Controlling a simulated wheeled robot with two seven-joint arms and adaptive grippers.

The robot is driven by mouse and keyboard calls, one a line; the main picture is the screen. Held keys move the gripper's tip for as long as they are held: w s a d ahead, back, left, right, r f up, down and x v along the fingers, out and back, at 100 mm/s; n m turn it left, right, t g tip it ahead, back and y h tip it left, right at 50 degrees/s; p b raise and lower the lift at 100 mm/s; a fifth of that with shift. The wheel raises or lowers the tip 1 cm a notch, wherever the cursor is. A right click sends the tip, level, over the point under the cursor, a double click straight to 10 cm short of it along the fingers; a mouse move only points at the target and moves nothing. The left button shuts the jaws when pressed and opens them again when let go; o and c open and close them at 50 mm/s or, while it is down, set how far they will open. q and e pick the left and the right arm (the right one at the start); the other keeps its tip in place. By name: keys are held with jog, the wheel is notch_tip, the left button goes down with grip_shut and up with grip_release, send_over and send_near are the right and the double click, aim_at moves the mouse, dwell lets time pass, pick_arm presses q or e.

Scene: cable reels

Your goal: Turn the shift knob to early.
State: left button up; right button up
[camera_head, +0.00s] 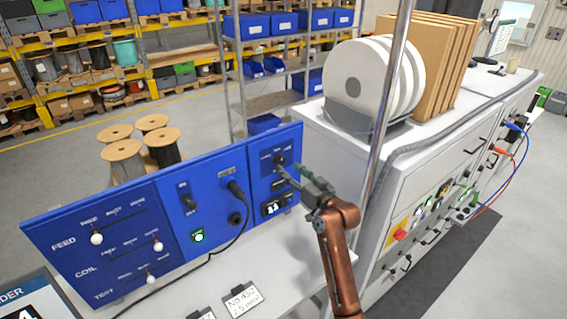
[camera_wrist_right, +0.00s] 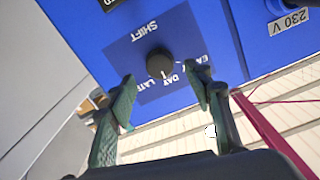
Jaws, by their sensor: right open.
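The shift knob (camera_wrist_right: 160,63) is a small dark round knob on the blue panel (camera_head: 110,225). In the right wrist view the word SHIFT stands beside it, and DAY, LATE and a partly hidden label starting with EA lie on its other side. A pale mark on the knob appears to point toward DAY. In the head view the knob (camera_head: 279,159) is at the panel's upper right. My right gripper (camera_head: 287,179) is in front of it. In the wrist view its open fingers (camera_wrist_right: 160,92) lie on either side just short of the knob, with nothing between them. My left gripper is not in view.
A metal post (camera_head: 388,110) and a white cabinet (camera_head: 330,150) stand close to my right arm. Label cards (camera_head: 243,298) lie on the bench.

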aim_at(282, 162)
jog(key=shift+p+x, duration=0.55)
jog(key=shift+x, duration=1.85)
jog(key=shift+c, duration=0.4)
jog(key=c, duration=1.1)
